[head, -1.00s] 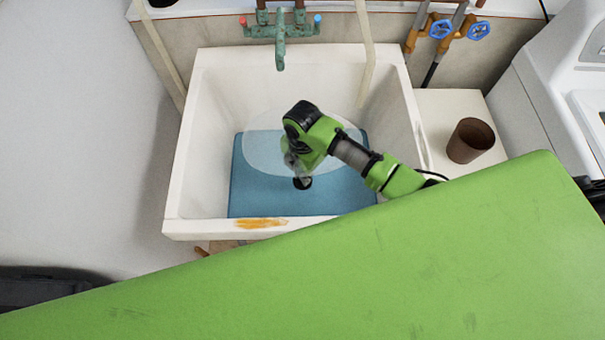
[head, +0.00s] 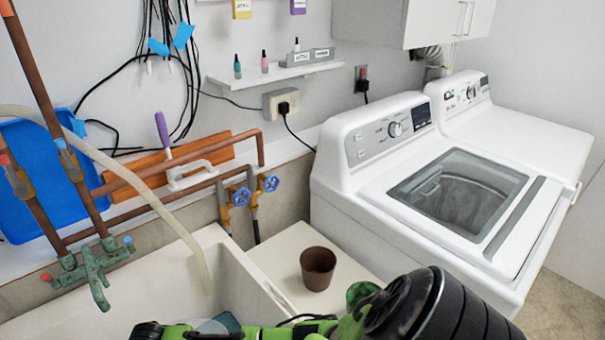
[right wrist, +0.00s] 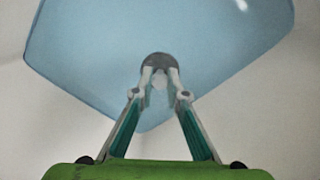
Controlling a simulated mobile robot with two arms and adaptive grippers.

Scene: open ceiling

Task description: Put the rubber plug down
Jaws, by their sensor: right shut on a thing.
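My right gripper (right wrist: 160,82) shows in the right wrist view with its fingertips closed on a small round grey piece, the rubber plug (right wrist: 158,62). Behind the plug is a pale blue, smooth surface (right wrist: 90,50) with white around it; I cannot tell whether the plug touches it. In the head view my green right arm crosses the bottom edge over the white sink (head: 215,262), and the gripper and plug are out of that view. My left gripper is in neither view.
A brown cup (head: 318,268) stands on the white ledge right of the sink. A washing machine (head: 350,205) stands at the right.

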